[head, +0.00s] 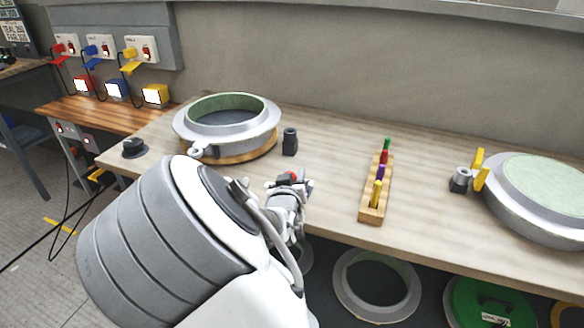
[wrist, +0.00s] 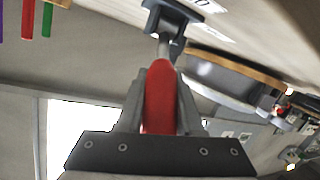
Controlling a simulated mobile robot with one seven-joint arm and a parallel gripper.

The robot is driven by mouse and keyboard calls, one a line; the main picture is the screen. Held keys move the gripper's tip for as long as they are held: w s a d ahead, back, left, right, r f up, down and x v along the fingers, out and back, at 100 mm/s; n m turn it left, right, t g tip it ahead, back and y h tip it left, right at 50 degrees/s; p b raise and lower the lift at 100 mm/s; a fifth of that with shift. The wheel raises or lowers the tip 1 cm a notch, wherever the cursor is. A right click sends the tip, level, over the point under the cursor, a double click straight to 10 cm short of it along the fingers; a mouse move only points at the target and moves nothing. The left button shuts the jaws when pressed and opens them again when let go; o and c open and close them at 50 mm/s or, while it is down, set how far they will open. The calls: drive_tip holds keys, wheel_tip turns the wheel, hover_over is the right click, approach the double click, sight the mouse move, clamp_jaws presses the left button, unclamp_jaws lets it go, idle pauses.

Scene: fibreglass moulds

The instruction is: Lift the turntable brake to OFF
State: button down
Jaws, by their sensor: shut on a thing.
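My gripper (wrist: 161,90) is shut on the red handle of the brake lever (wrist: 160,112), with one grey finger on each side of it. The lever's metal shaft runs from the handle to a dark grey pivot bracket (wrist: 164,18) beside white labels, whose text I cannot read fully. In the head view my gripper (head: 289,186) is at the bench's front edge, with a bit of red lever (head: 287,177) showing; my arm hides much around it. The turntable (head: 240,153), a wooden disc under a round grey mould (head: 186,128), is behind and to the left.
A dark cylinder (head: 290,141) stands right of the turntable. A wooden rack (head: 371,215) with coloured pegs stands farther right, then another round mould (head: 520,214). A black knob (head: 134,147) is at the left. More round moulds (head: 350,301) sit beneath the bench.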

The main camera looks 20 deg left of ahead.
drive_tip(key=w+g+p, duration=0.1)
drive_tip(key=p, duration=0.1)
drive_tip(key=r+g+p, duration=0.1)
drive_tip(key=p, duration=0.1)
drive_tip(key=shift+w+d+r+g, duration=0.1)
drive_tip(key=shift+w+r+g, duration=0.2)
drive_tip(key=shift+w, duration=0.1)
drive_tip(key=shift+w+d+m+g+p, duration=0.1)
drive_tip(key=shift+w+m+g+p, duration=0.35)
drive_tip(key=shift+g+p, duration=0.4)
drive_tip(key=w+g+p, duration=0.1)
drive_tip(key=g+p, duration=0.1)
drive_tip(key=g, duration=0.1)
drive_tip(key=shift+w+f, duration=0.4)
drive_tip(key=shift+w+f+g+p, duration=0.1)
drive_tip(key=shift+w+g+p, duration=0.1)
drive_tip(key=shift+g+p, duration=0.2)
drive_tip(key=shift+f, duration=0.1)
drive_tip(key=c, duration=0.5)
unclamp_jaws()
drive_tip(key=shift+c, duration=0.2)
